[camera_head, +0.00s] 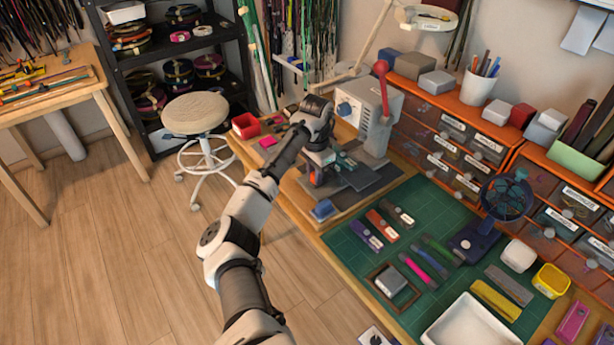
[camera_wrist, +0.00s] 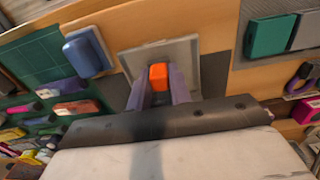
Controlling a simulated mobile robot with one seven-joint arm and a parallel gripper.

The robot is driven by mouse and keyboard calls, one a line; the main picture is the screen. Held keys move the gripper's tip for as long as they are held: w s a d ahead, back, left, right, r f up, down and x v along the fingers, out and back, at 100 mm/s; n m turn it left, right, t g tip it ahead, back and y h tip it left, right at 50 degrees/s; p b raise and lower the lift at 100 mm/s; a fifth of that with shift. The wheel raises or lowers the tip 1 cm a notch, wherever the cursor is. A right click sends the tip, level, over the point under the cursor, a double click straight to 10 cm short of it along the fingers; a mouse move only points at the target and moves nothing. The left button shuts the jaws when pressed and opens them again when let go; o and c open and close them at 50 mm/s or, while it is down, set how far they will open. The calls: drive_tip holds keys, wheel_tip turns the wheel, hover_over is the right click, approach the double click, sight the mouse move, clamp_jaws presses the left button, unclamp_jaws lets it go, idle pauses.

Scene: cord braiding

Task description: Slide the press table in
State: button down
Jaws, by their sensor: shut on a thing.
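The press (camera_head: 368,108) is a grey machine with a blue dial and a red ball-topped lever, at the back of the bench. Its dark flat table (camera_head: 366,180) shows low in front of it, partly hidden by my arm. My gripper (camera_head: 316,168) is down at the press's front left. In the wrist view, my gripper (camera_wrist: 159,90) is shut with its two fingers around an orange-red knob (camera_wrist: 158,74). A pale grey plate (camera_wrist: 188,52) lies behind the knob. I cannot tell clearly how the knob joins the press table.
A blue block (camera_head: 323,209) lies near the press base; it also shows in the wrist view (camera_wrist: 86,52). A green mat (camera_head: 345,250) with several coloured pieces lies at right. Orange drawers (camera_head: 440,130) stand behind. A stool (camera_head: 196,113) stands at left.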

sight(334, 171)
drive_tip(key=w+d, duration=0.1)
drive_tip(key=d, duration=0.1)
drive_tip(key=w+d, duration=0.3)
drive_tip(key=shift+w+d+r, duration=0.1)
drive_tip(key=shift+w+d, duration=0.05)
drive_tip(key=shift+d, duration=0.25)
drive_tip(key=c, duration=1.3)
unclamp_jaws()
wheel_tip(334, 171, up, 14)
drive_tip(key=p, duration=0.7)
